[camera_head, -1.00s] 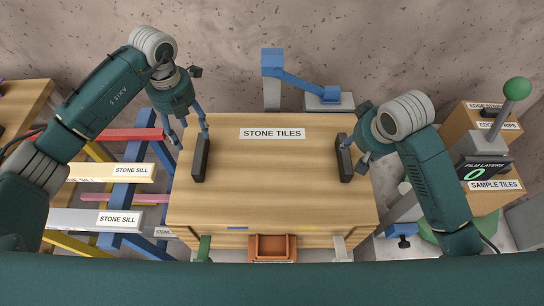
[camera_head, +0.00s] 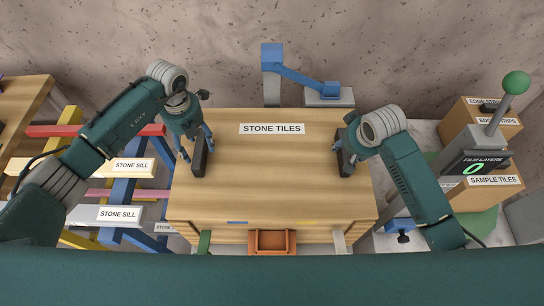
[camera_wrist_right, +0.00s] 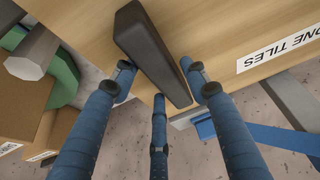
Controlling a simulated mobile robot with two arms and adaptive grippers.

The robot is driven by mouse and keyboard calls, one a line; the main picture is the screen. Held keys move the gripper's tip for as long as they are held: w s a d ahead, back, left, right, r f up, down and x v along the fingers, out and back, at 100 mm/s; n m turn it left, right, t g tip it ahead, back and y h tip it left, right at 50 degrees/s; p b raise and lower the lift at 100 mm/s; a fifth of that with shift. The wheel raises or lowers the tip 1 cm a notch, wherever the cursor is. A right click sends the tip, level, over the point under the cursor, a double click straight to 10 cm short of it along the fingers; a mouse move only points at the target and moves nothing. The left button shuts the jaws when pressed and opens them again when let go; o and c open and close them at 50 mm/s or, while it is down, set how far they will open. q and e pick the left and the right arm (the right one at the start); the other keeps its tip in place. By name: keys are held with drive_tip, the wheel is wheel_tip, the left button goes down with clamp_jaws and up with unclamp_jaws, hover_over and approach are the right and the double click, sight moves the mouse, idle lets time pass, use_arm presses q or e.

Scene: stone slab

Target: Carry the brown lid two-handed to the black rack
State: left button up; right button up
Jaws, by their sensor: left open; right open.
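The brown lid (camera_head: 270,175) is a wide wooden panel labelled STONE TILES, lying flat in the middle of the head view, with a black bar handle near each side. My left gripper (camera_head: 194,152) is open at the left handle (camera_head: 200,159); whether its fingers straddle the handle is unclear. My right gripper (camera_head: 345,150) is open at the right handle (camera_head: 346,163). In the right wrist view, the open fingers (camera_wrist_right: 157,80) spread around the end of this handle (camera_wrist_right: 150,50), apart from it. I cannot make out a black rack.
A blue stand with coloured bars and stone sills (camera_head: 118,213) is close on the left. A blue jointed arm (camera_head: 300,80) stands behind the lid. Cardboard boxes (camera_head: 480,190) and a green-knobbed lever (camera_head: 515,85) are on the right. An orange bin (camera_head: 271,241) is in front.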

use_arm(q)
drive_tip(key=shift+f, duration=0.65)
use_arm(e)
drive_tip(key=shift+w+f, duration=0.25)
drive_tip(key=shift+f, duration=0.35)
use_arm(q)
drive_tip(key=c, duration=1)
use_arm(e)
drive_tip(key=c, duration=1)
use_arm(q)
clamp_jaws()
use_arm(e)
clamp_jaws()
use_arm(q)
drive_tip(key=shift+w+r, duration=0.15)
drive_tip(key=shift+r, duration=0.1)
use_arm(e)
drive_tip(key=shift+w+r, duration=0.15)
drive_tip(key=shift+r, duration=0.1)
